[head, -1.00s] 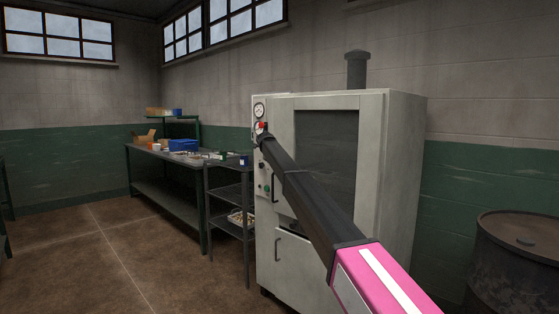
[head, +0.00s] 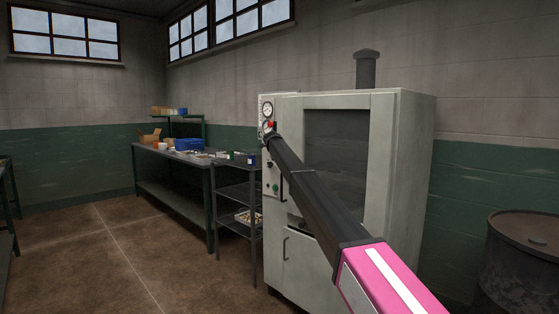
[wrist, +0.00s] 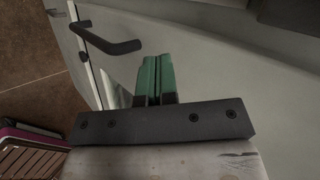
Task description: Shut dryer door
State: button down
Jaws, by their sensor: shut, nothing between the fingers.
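The dryer is a pale grey-white cabinet (head: 409,170) in the middle of the head view. Its front door (head: 379,160) has a large dark window and a dark bar handle (head: 282,187) on its left side. The door looks about flush with the cabinet front, but I cannot tell whether it is fully shut. My arm crosses in front of the door and hides part of it. My gripper's green fingers (wrist: 154,68) are together and empty in the wrist view. They are over a pale panel, to the right of and below a dark handle (wrist: 112,40). The head view does not show the fingertips clearly.
A lower panel with its own handle (head: 285,248) is beneath the door. A dark shelf rack (head: 237,193) stands left of the dryer, beside a long workbench (head: 172,186). A rusty drum (head: 522,262) stands at right. The floor at left is open.

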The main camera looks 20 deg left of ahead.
jog(key=s+a+r, duration=0.4)
jog(key=s+r, duration=0.3)
jog(key=s, duration=0.2)
jog(key=s+d+f+n+g, duration=0.25)
jog(key=s+d+f, duration=0.35)
jog(key=d+f, duration=0.75)
jog(key=s+d+f+n+g, duration=0.1)
jog(key=s+d+f+n, duration=0.35)
jog(key=d+f, duration=0.85)
jog(key=s+d+f+n+g, duration=0.25)
jog(key=s+d+f, duration=0.45)
jog(key=d+f, duration=0.65)
jog(key=s+d+f+n+g, duration=0.1)
jog(key=s+d+f+n, duration=0.2)
jog(key=s+d+f, duration=0.2)
jog(key=s+d+f+n+g, duration=0.1)
jog(key=s+d+f+n, duration=0.2)
jog(key=s+d, duration=0.9)
jog(key=s+d+f+n+g+y, duration=0.1)
jog(key=s+d+f+n, duration=0.3)
jog(key=s, duration=1.5)
jog(key=d+f, duration=0.3)
jog(key=d, duration=0.2)
jog(key=shift+a+f, duration=0.1)
